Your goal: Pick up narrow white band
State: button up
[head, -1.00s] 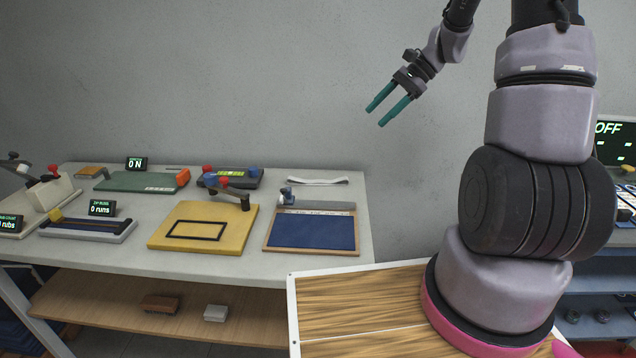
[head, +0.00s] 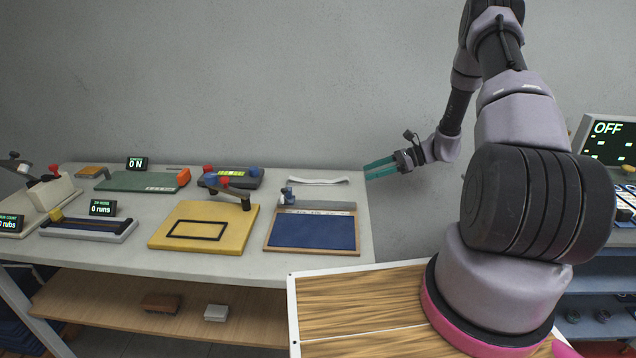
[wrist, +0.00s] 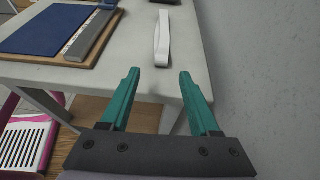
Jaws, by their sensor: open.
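The narrow white band (head: 318,181) lies on the grey table near its back right edge, by the wall. In the wrist view the white band (wrist: 162,40) runs lengthwise away from me, ahead of the gap between my fingers. My gripper (head: 380,168) has teal fingers and is at the table's right end, to the right of the band and apart from it. In the wrist view my gripper (wrist: 156,82) is open, with nothing between the fingers.
A blue board in a wooden frame (head: 312,232) lies in front of the band. A yellow board (head: 205,222) and a black box with red and blue knobs (head: 240,178) are further left. The wall (wrist: 262,60) is close on the right in the wrist view.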

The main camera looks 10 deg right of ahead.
aim_at(350, 184)
jog(key=x, duration=0.7)
jog(key=shift+w+a+f, duration=0.15)
grip_shut()
